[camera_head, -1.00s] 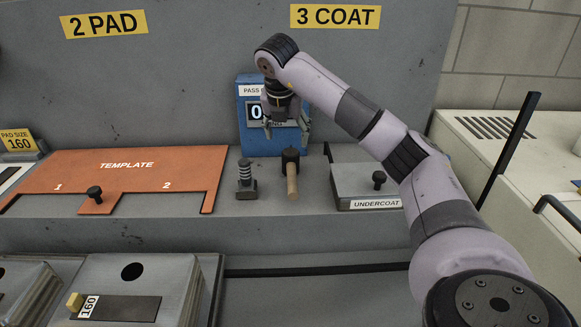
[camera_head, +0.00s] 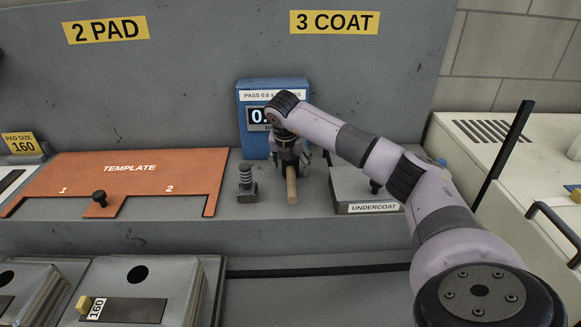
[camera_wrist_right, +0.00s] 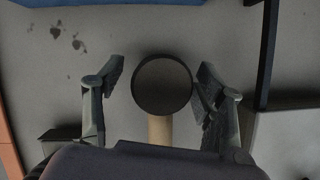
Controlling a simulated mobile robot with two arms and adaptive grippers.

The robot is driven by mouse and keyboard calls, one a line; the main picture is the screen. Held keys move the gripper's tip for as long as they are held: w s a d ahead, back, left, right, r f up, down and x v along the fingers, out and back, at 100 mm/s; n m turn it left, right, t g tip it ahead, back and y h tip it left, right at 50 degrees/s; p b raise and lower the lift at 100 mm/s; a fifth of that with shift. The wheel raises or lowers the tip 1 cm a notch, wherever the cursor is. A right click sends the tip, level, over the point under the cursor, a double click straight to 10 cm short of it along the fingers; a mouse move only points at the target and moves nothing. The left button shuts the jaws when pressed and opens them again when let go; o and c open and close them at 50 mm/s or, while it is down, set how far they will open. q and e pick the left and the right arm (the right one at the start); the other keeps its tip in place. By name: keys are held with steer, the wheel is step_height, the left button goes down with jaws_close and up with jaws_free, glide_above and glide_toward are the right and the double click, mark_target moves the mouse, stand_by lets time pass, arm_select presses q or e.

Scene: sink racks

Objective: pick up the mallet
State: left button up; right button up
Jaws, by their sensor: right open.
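The mallet lies on the grey shelf with its wooden handle (camera_head: 292,186) pointing toward the front. In the head view its dark head is mostly hidden behind my right gripper (camera_head: 290,164). In the right wrist view the round dark mallet head (camera_wrist_right: 162,85) sits between the two open fingers of my right gripper (camera_wrist_right: 160,88), with the handle below it. The right finger looks very near the head, and a gap shows at the left finger. I cannot tell whether either touches. My left gripper is not in view.
A ribbed grey metal piece (camera_head: 246,184) stands just left of the mallet. The undercoat box (camera_head: 364,190) with a black knob is close on the right. A blue gauge box (camera_head: 250,92) stands behind. The orange template (camera_head: 150,171) lies farther left.

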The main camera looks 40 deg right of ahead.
steer(key=shift+c, duration=0.6)
jaws_close()
steer(key=shift+r, duration=0.15)
steer(key=shift+r, duration=0.55)
step_height(320, 180, up, 19)
steer(key=b, duration=0.2)
steer(key=shift+f, duration=0.15)
steer(key=c, duration=0.6)
jaws_free()
steer(key=c, duration=0.4)
